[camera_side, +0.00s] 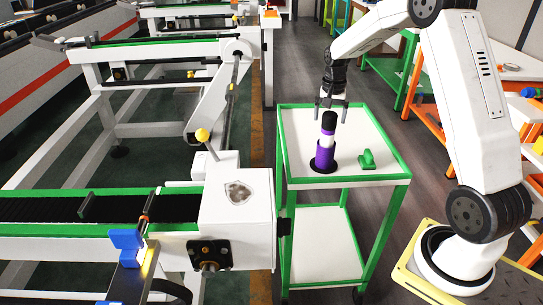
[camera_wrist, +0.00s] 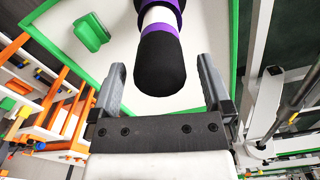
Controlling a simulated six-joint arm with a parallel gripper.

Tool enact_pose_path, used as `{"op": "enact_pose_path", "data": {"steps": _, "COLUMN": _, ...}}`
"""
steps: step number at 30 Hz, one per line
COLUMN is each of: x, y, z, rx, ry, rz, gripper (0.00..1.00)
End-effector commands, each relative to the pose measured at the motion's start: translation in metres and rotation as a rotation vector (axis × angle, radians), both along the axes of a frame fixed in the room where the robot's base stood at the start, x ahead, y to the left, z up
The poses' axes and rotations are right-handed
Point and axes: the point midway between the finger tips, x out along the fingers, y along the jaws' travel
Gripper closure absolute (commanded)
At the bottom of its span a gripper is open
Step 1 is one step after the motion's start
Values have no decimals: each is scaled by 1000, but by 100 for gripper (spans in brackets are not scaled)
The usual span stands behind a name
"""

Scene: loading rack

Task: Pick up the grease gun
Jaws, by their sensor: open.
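The grease gun (camera_side: 326,145) stands upright on the white top of the green-edged cart (camera_side: 297,128). It has a purple body, a white band and a black top, and a dark round patch shows at its foot. In the wrist view the black end of the grease gun (camera_wrist: 159,62) points toward me, between and just ahead of my fingers. My gripper (camera_side: 331,108) is above the grease gun with its fingers pointing down. In the wrist view my gripper (camera_wrist: 163,85) is open, one finger on each side, with gaps to the black end.
A small green object (camera_side: 367,160) lies on the cart top right of the grease gun, and shows upper left in the wrist view (camera_wrist: 91,32). A conveyor (camera_side: 120,208) with a white end housing (camera_side: 240,205) stands close left of the cart. Orange-framed racks stand right.

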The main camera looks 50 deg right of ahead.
Motion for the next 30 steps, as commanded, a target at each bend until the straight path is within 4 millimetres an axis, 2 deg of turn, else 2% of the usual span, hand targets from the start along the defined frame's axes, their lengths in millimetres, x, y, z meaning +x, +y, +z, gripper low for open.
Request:
{"op": "enact_pose_path", "data": {"steps": 6, "x": 0, "y": 0, "z": -19, "rx": 0, "ry": -1, "rz": 0, "gripper": 0}}
{"op": "enact_pose_path", "data": {"steps": 22, "x": 0, "y": 0, "z": -20, "rx": -1, "ry": -2, "rz": -1, "gripper": 0}}
{"op": "enact_pose_path", "data": {"steps": 30, "x": 0, "y": 0, "z": -19, "rx": -1, "ry": -3, "rz": -1, "gripper": 86}}
